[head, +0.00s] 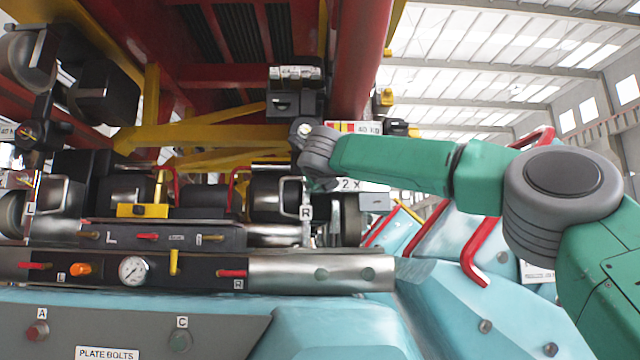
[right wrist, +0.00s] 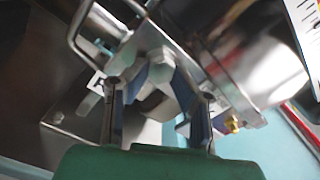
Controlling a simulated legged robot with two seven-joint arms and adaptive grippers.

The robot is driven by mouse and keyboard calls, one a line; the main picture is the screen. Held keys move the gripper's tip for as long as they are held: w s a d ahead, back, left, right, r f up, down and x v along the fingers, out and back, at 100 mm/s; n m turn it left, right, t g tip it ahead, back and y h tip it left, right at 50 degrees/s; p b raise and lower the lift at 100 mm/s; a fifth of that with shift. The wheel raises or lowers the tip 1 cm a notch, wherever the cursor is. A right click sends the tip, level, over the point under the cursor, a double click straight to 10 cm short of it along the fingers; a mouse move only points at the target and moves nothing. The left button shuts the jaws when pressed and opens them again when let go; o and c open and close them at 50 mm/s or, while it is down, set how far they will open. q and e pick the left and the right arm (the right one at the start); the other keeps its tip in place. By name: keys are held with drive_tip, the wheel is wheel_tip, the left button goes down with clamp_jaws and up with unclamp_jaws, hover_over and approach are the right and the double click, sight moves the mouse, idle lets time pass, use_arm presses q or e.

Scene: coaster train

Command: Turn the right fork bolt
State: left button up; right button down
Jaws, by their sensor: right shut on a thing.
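My right gripper (right wrist: 158,90) is shut on a grey metal hex bolt (right wrist: 157,70), with its blue-padded fingers on either side of the head. The bolt sits against a shiny metal bracket (right wrist: 205,80). In the head view my right arm comes in from the right, and its wrist hides most of the gripper and all of the bolt. A metal handle with an R label (head: 306,212) is just below the wrist. My left gripper is not in view.
A panel with red levers, a gauge (head: 133,270) and a yellow lever (head: 174,262) lies below. Red and yellow beams (head: 190,140) hang overhead. Red bent handles (head: 480,258) and blue bodywork (head: 440,290) are at the right. An L-labelled handle (head: 50,195) is at the left.

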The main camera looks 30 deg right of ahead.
idle(0.3)
drive_tip(key=c, duration=1.4)
unclamp_jaws()
drive_tip(key=shift+w, duration=0.1)
drive_tip(key=shift+o, duration=0.2)
drive_tip(key=v, duration=1.1)
drive_tip(key=shift+a+f, duration=0.25)
drive_tip(key=shift+f, duration=0.05)
